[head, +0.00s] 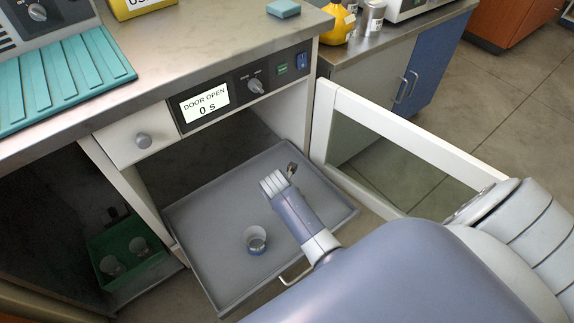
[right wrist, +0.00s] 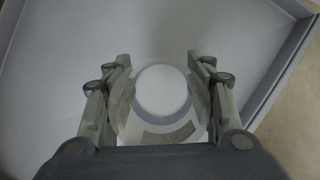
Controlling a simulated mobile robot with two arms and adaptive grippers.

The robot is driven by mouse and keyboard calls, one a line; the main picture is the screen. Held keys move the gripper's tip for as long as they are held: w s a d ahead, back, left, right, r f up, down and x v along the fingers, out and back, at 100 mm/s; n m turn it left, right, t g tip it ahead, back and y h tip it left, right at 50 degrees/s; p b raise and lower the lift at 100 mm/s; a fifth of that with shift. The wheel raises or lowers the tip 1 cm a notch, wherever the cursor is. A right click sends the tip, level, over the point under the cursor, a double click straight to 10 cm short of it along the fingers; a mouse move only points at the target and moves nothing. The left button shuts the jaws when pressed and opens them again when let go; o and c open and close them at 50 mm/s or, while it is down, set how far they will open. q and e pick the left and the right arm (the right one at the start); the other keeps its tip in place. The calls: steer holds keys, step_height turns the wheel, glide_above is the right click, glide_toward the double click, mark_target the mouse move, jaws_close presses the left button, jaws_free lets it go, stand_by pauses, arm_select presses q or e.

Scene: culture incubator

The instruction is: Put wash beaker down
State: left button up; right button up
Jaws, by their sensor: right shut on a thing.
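My right gripper (right wrist: 160,85) is shut on a clear round beaker (right wrist: 161,124) in the right wrist view, one finger on each side. The beaker is seen from above, with a pale disc inside and a faint patch on its wall. It is over or on the grey tray (right wrist: 60,60); I cannot tell if it touches. My left gripper is not in view.
The incubator display (head: 204,103) reads "DOOR OPEN 0 s". The white-framed glass door (head: 400,137) stands open at the right. A green crate (head: 125,251) with beakers sits in the lower left compartment. The tray's left part is bare.

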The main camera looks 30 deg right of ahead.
steer(key=shift+f, duration=0.7)
step_height(320, 180, down, 3)
steer(key=shift+f+b, duration=0.2)
steer(key=shift+b, duration=0.95)
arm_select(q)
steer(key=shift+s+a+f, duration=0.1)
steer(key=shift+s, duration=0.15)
arm_select(e)
steer(key=shift+r, duration=0.1)
steer(key=o, duration=1.1)
steer(key=shift+c, duration=0.2)
